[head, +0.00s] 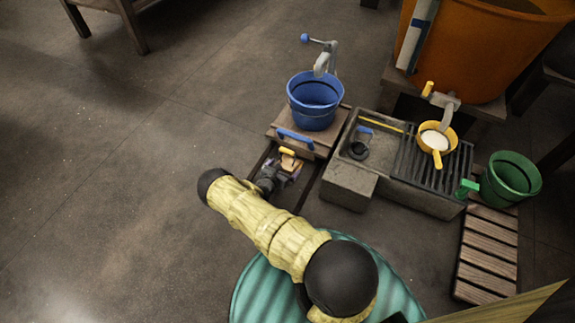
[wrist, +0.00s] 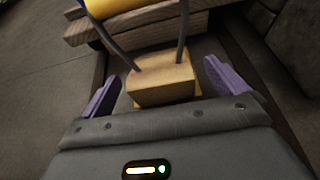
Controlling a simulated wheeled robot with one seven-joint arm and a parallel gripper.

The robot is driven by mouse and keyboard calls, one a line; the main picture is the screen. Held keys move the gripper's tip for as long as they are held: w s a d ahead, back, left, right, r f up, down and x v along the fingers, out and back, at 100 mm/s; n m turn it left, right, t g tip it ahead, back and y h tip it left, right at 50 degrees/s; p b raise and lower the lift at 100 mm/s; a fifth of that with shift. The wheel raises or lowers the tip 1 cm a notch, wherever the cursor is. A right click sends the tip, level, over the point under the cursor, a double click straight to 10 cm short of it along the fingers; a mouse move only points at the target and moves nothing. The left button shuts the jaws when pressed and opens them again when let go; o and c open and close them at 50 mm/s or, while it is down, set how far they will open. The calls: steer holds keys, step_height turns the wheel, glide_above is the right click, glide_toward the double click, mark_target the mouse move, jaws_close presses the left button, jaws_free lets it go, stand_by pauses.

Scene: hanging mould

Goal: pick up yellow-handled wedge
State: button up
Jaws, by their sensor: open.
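The yellow-handled wedge (head: 287,152) is by the near edge of the wooden stand under the blue bucket, partly hidden by my gripper in the head view. In the wrist view its pale wooden block (wrist: 162,80) lies between my two purple fingers, with dark bars rising to the yellow handle at the top edge. My gripper (wrist: 161,75) is open, one finger on each side of the block. A gap shows on both sides, and neither finger visibly touches it. My gripper also shows in the head view (head: 284,171).
A blue-handled piece (head: 295,138) is just behind, at the stand (head: 276,122) bearing a blue bucket (head: 314,103). A stone trough (head: 348,190) stands close on the right, with a yellow pan (head: 437,139) and green bucket (head: 511,180) beyond. The floor (head: 130,180) at left is clear.

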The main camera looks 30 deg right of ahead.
mark_target(289, 162)
steer(key=shift+f+b+x, duration=0.25)
steer(key=shift+b+x, duration=1.15)
steer(key=shift+b, duration=0.1)
steer(key=shift+b+x, duration=0.85)
steer(key=shift+x, duration=0.3)
steer(key=shift+w+r, duration=0.1)
steer(key=shift+r, duration=0.1)
steer(key=c, duration=1.1)
steer(key=shift+c, duration=0.2)
step_height(289, 162, up, 10)
steer(key=p, duration=0.7)
steer(key=shift+p, duration=0.4)
